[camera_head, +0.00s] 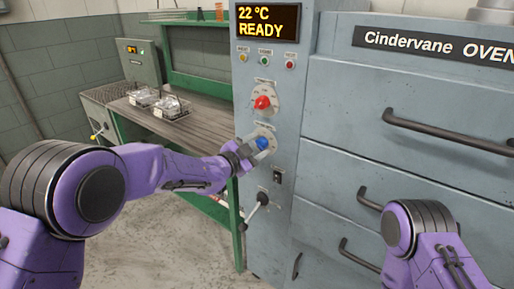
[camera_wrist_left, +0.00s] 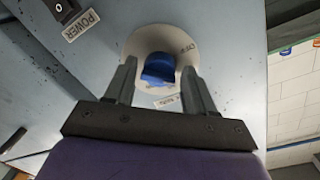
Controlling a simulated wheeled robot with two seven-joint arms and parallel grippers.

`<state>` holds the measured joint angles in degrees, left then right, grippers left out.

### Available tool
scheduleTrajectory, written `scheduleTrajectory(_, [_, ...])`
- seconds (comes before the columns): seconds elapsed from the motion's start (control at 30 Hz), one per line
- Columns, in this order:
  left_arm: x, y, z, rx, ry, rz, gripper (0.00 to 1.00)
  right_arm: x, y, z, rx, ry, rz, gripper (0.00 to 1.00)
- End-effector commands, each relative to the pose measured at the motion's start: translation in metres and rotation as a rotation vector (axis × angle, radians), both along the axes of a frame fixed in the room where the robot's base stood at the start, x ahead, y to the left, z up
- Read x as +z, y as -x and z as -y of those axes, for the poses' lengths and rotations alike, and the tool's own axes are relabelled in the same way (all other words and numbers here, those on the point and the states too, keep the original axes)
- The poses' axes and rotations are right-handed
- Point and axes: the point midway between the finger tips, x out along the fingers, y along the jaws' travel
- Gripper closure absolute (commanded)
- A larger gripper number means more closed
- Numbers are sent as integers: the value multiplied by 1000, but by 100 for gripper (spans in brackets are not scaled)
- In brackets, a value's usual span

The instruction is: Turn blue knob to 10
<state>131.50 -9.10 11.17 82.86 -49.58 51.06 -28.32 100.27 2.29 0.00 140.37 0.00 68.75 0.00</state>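The blue knob (camera_head: 262,143) sits on a round pale dial plate (camera_head: 268,133) on the oven's grey control panel, below the red knob (camera_head: 263,102). My left gripper (camera_head: 250,150) is right at the blue knob. In the left wrist view the blue knob (camera_wrist_left: 158,68) lies ahead of and between the two open fingers (camera_wrist_left: 160,85), with gaps on both sides. The dial markings are too small or partly hidden to read the setting. My right arm (camera_head: 425,240) shows at the lower right, but its gripper is out of view.
The display (camera_head: 268,22) reads 22 °C READY. Below the knob are a black power switch (camera_head: 277,177) and a lever (camera_head: 256,208). Oven drawers with bar handles (camera_head: 445,132) are to the right. A bench (camera_head: 190,128) with wire baskets stands to the left.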

Motion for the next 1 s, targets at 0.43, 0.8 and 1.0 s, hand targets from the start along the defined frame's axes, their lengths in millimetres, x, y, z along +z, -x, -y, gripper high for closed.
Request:
scheduleTrajectory(0.43, [-1,13,-11,0,-2,-1,36,-6,0,0,0,0,0,58])
scheduleTrajectory(0.8, [3,75,-59,1,-1,-1,36,-25,0,0,0,0,0,58])
scheduleTrajectory(1.0, [5,84,-66,-1,0,-1,36,-25,0,0,0,0,0,58])
